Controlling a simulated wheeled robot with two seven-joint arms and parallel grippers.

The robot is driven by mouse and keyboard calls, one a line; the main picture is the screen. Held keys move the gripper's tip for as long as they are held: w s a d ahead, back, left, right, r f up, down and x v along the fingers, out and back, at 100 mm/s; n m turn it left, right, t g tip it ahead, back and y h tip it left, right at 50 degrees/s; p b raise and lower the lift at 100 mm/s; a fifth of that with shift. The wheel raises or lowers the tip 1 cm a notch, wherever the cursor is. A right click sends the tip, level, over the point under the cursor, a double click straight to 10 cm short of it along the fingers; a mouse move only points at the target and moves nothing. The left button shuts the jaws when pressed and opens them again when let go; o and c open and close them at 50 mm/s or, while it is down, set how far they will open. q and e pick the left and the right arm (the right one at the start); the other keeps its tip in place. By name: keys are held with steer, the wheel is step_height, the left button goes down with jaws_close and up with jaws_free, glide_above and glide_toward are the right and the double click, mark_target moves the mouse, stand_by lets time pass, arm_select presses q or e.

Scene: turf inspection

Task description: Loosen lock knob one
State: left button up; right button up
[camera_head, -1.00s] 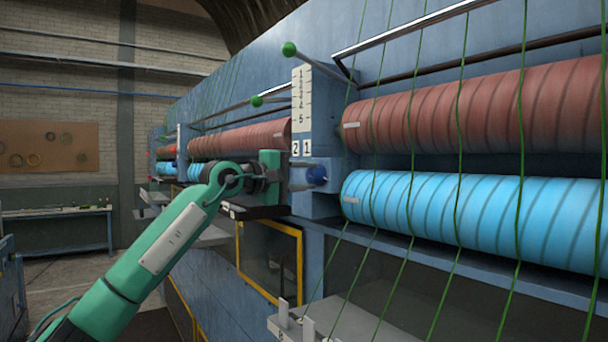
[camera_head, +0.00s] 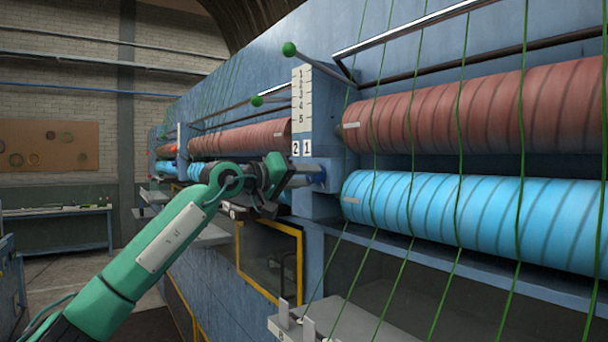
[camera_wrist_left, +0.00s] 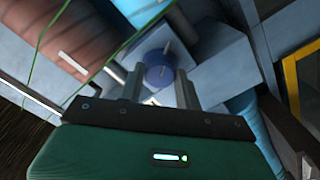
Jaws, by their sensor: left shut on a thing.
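The blue lock knob (camera_wrist_left: 158,76) sits on a blue-grey block on the machine front, below the plate marked 1 (camera_head: 307,148). In the wrist view it lies between the two grey fingers of my left gripper (camera_wrist_left: 160,80), with a pale raised bar on its face. In the head view my left gripper (camera_head: 308,178) reaches in from the left, its jaws rolled at a tilt, and its fingers cover most of the knob. The jaws are shut on the knob. My right gripper is not in view.
A red-brown roller (camera_head: 470,105) and a light-blue roller (camera_head: 460,215) lie right of the block, with green strands running across them. A green-tipped lever (camera_head: 289,49) sticks out above, beside a numbered scale (camera_head: 302,90). A yellow-framed window (camera_head: 270,262) is below.

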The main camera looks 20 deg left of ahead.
arm_select(q)
steer(key=shift+a+r+m, duration=0.15)
steer(key=shift+r+m, duration=0.15)
steer(key=shift+r, duration=0.1)
steer(key=o, duration=1)
steer(key=shift+f, duration=0.2)
steer(key=shift+s+a+f+b, duration=0.2)
steer(key=shift+s+a+b, duration=0.05)
steer(key=shift+s+b, duration=0.15)
steer(key=b+v, duration=0.4)
steer(key=v, duration=0.9)
steer(key=shift+r+b, duration=0.25)
steer(key=shift+b, duration=0.1)
